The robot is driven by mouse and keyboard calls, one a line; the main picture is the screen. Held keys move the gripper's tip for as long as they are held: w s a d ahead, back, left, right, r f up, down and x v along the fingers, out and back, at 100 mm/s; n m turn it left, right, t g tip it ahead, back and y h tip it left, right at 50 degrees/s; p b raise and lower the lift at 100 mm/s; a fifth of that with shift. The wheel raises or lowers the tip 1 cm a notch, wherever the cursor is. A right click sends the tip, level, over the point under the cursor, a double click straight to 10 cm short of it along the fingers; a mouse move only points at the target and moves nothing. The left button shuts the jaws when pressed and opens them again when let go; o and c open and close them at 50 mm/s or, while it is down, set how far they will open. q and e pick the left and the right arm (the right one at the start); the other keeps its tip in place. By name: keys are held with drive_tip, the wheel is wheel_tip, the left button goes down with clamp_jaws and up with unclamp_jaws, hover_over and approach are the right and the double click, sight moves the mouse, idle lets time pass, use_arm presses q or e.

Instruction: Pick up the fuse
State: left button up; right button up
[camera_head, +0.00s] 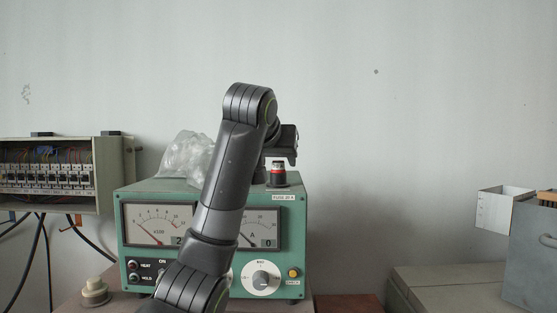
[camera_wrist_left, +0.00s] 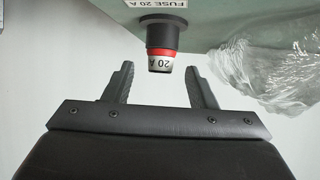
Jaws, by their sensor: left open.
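The fuse (camera_head: 277,167) stands upright in a black holder on top of the green meter box (camera_head: 190,187), near its right end. It has a red band and a pale end. In the left wrist view the fuse (camera_wrist_left: 161,62) reads "20 A" and lies between and just beyond the fingertips. My left gripper (camera_wrist_left: 160,78) is open, its fingers apart on either side and apart from the fuse. In the head view my left arm covers the middle of the box, and the gripper (camera_head: 286,150) shows just above the fuse, its fingers mostly hidden. My right gripper is not in view.
Crumpled clear plastic (camera_head: 186,156) lies on the box, left of my arm, and also shows in the left wrist view (camera_wrist_left: 270,65). A breaker panel (camera_head: 55,146) with cables is at left. Grey boxes (camera_head: 450,290) are at right. The wall behind is bare.

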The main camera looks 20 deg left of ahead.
use_arm(q)
drive_tip(key=shift+x, duration=0.9)
drive_tip(key=c, duration=1)
drive_tip(key=shift+r, duration=0.15)
